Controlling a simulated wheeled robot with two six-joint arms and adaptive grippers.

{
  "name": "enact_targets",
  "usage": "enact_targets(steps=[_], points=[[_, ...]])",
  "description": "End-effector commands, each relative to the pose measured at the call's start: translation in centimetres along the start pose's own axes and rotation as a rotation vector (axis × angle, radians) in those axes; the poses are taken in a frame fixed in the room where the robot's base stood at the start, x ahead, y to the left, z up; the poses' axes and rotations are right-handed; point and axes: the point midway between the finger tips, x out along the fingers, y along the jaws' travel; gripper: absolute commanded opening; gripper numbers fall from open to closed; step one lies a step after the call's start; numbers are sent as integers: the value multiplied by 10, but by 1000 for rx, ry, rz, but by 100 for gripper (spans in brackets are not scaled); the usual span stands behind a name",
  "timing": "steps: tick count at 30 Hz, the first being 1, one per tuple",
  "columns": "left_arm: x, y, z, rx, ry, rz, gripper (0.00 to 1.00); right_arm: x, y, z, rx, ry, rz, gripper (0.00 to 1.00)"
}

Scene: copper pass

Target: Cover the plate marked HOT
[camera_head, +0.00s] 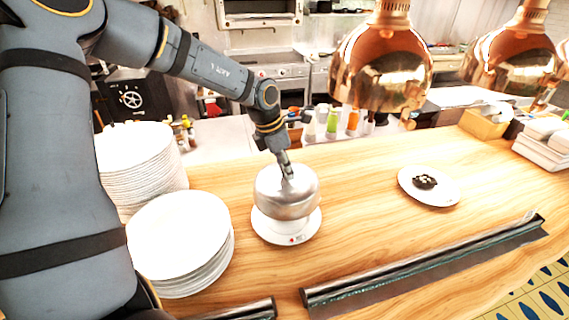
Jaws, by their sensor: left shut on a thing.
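A silver dome cover (287,196) is upright over a white plate (306,233) on the wooden counter. The plate has a small red mark at its front rim; its lettering is too small to read. My left gripper (286,168) comes down from above and is shut on the top of the dome cover. The dome hides the middle of the plate. I cannot tell whether its lower edge touches the plate or is slightly above it. A second white plate (446,196) with dark food (425,181) sits uncovered to the right. My right gripper is not in view.
Two stacks of white plates, one tall (140,165) and one lower (183,240), stand left of the dome. Copper heat lamps (381,65) hang above the counter. A dark metal rail (425,264) runs along the front. The counter between the two single plates is clear.

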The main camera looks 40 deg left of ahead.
Motion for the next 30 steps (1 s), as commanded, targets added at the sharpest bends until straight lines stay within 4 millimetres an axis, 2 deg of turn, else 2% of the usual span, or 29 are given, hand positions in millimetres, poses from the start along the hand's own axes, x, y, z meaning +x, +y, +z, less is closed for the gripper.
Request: enact_targets(steps=[5, 12, 13, 18, 23, 30], points=[[12, 0, -4, 1, 0, -1, 0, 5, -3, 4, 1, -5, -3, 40], [42, 0, -12, 2, 2, -2, 0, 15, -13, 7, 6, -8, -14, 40], [49, 0, -14, 3, 0, 0, 0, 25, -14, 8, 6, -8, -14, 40], [67, 0, -19, 3, -1, 0, 0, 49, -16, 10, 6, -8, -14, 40], [74, 0, -21, 3, -1, 0, 0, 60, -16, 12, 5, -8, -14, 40], [73, 0, -20, 3, 0, 0, 0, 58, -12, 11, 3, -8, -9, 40]])
